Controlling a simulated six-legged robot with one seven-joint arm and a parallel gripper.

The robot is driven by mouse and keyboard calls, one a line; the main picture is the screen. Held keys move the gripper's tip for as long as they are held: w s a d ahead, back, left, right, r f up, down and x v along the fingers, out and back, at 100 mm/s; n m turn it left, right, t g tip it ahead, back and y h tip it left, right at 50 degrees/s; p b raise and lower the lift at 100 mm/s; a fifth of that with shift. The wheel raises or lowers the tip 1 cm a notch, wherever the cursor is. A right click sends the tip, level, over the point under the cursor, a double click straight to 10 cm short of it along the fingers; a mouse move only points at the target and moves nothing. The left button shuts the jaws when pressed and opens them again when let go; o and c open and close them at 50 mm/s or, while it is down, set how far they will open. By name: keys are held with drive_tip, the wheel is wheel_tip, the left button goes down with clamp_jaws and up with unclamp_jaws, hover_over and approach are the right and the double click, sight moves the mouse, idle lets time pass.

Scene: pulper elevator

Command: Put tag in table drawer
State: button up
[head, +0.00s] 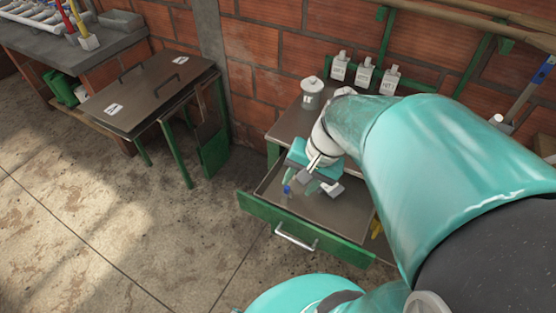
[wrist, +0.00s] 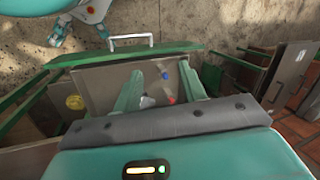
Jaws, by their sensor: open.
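A small pale object (wrist: 147,101) shows low between the fingers in the wrist view. I cannot tell whether it is a tag, but it looks apart from both fingers.
Small blue (wrist: 165,75) and red (wrist: 171,99) items show in the drawer area. A white lidded jar (head: 312,92) stands on the table top (head: 290,125). A metal-topped unit (head: 150,90) stands left. The concrete floor (head: 90,220) before it is clear.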

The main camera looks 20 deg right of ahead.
drive_tip(key=s+a+r+n+t+h, duration=0.3)
drive_tip(key=a+r+n, duration=0.3)
drive_tip(key=r, duration=0.5)
drive_tip(key=shift+n+t, duration=0.4)
drive_tip(key=shift+n, duration=0.7)
